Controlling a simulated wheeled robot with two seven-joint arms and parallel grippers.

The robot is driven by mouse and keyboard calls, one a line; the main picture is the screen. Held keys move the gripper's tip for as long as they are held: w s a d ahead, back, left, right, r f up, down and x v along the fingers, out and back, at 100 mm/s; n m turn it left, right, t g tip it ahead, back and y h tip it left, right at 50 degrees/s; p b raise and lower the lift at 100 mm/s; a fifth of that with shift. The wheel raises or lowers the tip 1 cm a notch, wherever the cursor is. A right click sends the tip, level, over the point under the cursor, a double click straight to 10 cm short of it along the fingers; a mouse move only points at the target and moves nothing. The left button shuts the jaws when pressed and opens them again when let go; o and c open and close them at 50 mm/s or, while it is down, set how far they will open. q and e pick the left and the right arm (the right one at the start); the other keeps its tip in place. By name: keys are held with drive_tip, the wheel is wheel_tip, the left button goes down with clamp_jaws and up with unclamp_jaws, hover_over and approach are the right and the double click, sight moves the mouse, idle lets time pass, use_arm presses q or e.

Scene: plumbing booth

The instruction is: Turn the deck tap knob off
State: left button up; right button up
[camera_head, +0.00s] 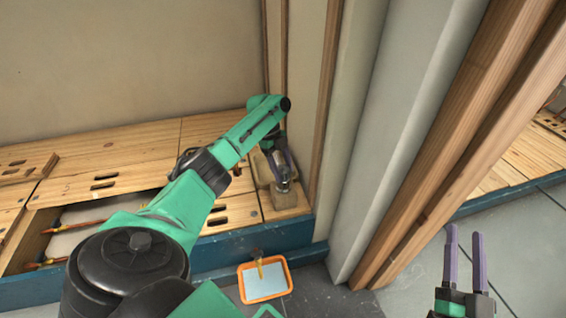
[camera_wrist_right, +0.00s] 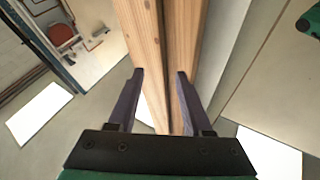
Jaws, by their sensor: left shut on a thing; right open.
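The deck tap knob (camera_head: 284,186) is a small grey metal piece on a tan block at the right end of the wooden deck. My left gripper (camera_head: 281,170) reaches down onto it from above and is shut on it; the fingers and wrist hide most of the knob. A tap spout (camera_head: 257,255) shows on the blue front edge below. My right gripper (camera_head: 465,233) is open and empty over the grey floor at the lower right. Its two purple fingers also show in the right wrist view (camera_wrist_right: 160,75), apart, with wooden posts beyond them.
An orange-rimmed tray (camera_head: 243,290) with a pale blue inside stands below the spout. Slotted wooden deck boards (camera_head: 100,160) have an opening with pipes at left. A grey column (camera_head: 385,130) and wooden posts (camera_head: 450,140) stand between my two grippers.

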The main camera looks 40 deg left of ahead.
drive_tip(key=shift+w+d+r+t, duration=0.1)
drive_tip(key=shift+r+t, duration=0.15)
drive_tip(key=shift+r, duration=0.45)
drive_tip(key=shift+w+d+r+t, duration=0.1)
drive_tip(key=shift+r+t, duration=0.15)
drive_tip(key=shift+r, duration=0.45)
use_arm(q)
drive_tip(key=o, duration=1.4)
use_arm(e)
drive_tip(key=shift+s+f, duration=0.1)
